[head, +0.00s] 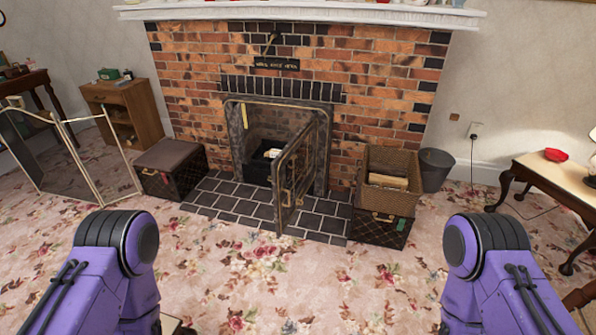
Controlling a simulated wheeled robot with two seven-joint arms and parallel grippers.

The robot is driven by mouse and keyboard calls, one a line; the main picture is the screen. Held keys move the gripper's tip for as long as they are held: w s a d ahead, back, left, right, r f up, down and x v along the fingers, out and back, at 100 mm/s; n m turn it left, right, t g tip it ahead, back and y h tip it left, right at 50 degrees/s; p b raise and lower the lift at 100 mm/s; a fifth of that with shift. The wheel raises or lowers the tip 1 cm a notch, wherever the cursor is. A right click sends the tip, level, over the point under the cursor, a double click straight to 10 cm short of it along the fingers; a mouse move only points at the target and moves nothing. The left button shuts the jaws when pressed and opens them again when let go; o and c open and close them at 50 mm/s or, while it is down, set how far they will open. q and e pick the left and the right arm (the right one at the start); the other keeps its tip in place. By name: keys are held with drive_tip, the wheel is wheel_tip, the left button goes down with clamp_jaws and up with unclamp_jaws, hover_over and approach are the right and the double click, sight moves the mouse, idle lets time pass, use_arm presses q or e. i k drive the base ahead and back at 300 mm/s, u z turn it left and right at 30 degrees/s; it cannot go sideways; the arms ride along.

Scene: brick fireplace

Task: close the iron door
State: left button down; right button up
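The iron door (294,178) is hinged on the right side of the fireplace opening and stands swung far open, out over the dark tiled hearth (231,201). It has a dark metal frame with a brass-coloured handle on its face. The fireplace opening (271,133) is uncovered, with a dark grate and pale pieces inside. My two purple arms show at the lower left and lower right, apart from the door. Both grippers are out of the picture.
A wicker basket (390,180) of logs sits on a dark trunk (379,229) right of the hearth. Another trunk (171,168) and a folding screen (85,168) stand left. A bin (436,170) and wooden table (553,176) are right. Flowered carpet (260,270) in front is clear.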

sight(300, 169)
drive_tip(key=k, duration=0.4)
drive_tip(key=z, duration=1.2)
drive_tip(key=i, duration=2.05)
drive_tip(key=u, duration=0.95)
drive_tip(key=i, duration=0.45)
drive_tip(key=u, duration=0.5)
